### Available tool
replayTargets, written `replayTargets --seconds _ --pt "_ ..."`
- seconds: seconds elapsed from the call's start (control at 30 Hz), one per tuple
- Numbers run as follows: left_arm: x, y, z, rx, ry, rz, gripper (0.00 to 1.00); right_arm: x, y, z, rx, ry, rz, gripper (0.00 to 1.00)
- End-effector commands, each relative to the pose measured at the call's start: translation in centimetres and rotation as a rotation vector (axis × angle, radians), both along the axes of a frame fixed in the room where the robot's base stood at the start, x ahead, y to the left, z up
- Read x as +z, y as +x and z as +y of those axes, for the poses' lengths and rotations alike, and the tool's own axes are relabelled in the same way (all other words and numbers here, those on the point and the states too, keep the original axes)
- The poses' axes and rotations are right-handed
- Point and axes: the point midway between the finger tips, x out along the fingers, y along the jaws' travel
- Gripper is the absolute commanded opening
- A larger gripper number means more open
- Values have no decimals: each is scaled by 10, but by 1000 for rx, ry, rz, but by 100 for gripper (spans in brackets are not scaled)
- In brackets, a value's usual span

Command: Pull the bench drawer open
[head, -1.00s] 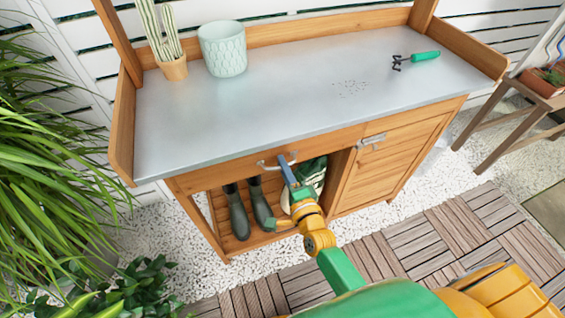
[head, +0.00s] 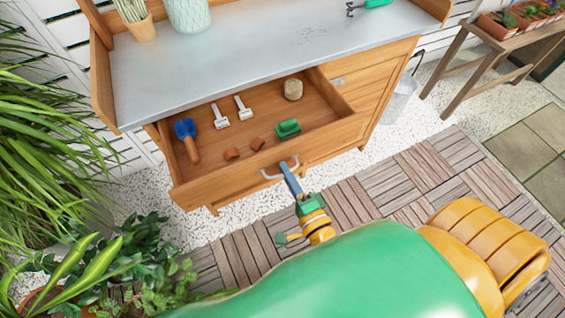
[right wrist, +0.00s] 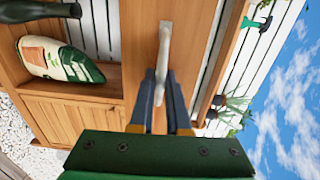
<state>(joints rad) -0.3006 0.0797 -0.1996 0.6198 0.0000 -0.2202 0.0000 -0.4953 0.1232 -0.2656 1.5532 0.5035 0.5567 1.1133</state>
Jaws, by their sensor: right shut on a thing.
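The bench drawer (head: 262,158) stands pulled well out from under the grey bench top (head: 240,70) in the head view. Inside lie a blue trowel with a wooden handle (head: 187,139), two white T-shaped tags (head: 231,112), a roll of twine (head: 293,89), a green object (head: 288,128) and small terracotta pieces (head: 244,149). My right gripper (head: 291,170) is at the drawer front, shut on the metal handle (head: 270,177). In the right wrist view its fingers close on the handle (right wrist: 165,50). My left gripper is not in view.
A pale green pot (head: 188,14) and a cactus pot (head: 141,28) stand on the bench, with a green-handled hand fork (head: 370,5). Leafy plants (head: 50,130) crowd the left. A side table (head: 485,50) stands at right. Wooden deck tiles (head: 410,180) lie in front.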

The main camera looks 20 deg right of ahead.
Motion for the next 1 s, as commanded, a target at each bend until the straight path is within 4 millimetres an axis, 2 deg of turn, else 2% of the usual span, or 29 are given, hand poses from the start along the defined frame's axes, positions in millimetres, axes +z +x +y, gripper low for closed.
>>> replayTargets --seconds 0.23,0.67,0.7,0.77,0.8,1.0 --pt "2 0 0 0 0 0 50 0 -9 0 1 0 1 0" --pt "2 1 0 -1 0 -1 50 0 -10 0 1 0 0 0" --pt "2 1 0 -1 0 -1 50 0 -10 0 1 0 0 25" --pt "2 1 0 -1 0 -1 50 0 -10 0 1 0 0 41" --pt "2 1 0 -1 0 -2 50 0 -10 0 1 0 0 44" --pt "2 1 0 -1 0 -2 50 0 -10 0 0 0 -1 44"
